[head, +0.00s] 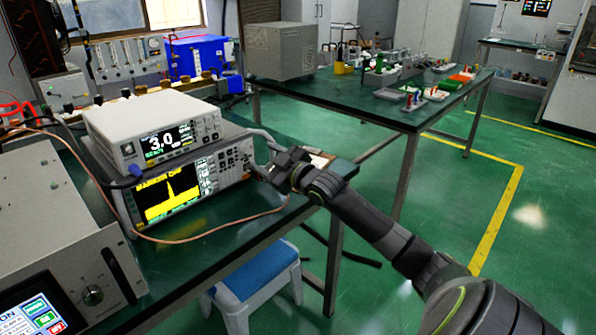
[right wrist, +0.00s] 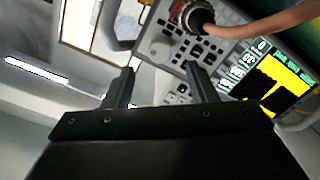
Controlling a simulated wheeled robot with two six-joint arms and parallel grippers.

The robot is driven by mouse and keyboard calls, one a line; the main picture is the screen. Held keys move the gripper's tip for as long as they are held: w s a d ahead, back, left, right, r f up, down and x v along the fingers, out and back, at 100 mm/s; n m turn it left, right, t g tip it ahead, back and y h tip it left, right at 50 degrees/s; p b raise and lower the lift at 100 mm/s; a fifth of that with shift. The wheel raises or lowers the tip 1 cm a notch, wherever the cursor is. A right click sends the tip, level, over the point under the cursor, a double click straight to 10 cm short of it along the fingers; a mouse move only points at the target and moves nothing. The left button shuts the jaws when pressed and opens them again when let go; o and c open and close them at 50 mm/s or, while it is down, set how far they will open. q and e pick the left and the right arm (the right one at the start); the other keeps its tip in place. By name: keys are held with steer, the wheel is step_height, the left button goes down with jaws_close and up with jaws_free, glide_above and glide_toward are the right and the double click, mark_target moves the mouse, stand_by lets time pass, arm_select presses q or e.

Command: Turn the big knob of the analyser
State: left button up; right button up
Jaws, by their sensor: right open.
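The analyser (head: 168,196) is the grey unit with a yellow trace on its screen, on the green bench at left. Its front panel also shows in the right wrist view (right wrist: 230,78), with keys, the screen and a cable connector. A pale round shape on that panel, which looks like the big knob (right wrist: 160,47), lies just beyond my right fingertips. My right gripper (head: 262,165) is at the right end of the analyser's front and hides part of it. In the right wrist view its two fingers (right wrist: 159,70) are apart with nothing between them. My left gripper is out of view.
A white unit reading 3.0 (head: 160,135) sits on the analyser. A copper-coloured cable (head: 215,232) loops in front of it. A grey cabinet with a touchscreen (head: 50,225) stands at front left. A blue-topped stool (head: 255,272) is below the bench edge. Floor at right is open.

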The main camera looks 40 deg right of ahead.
arm_select(q)
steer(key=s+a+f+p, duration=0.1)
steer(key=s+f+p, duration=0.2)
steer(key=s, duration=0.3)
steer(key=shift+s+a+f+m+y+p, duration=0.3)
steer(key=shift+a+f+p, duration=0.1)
steer(key=shift+p, duration=0.5)
arm_select(e)
steer(key=s, duration=1.2)
steer(key=shift+d, duration=0.45)
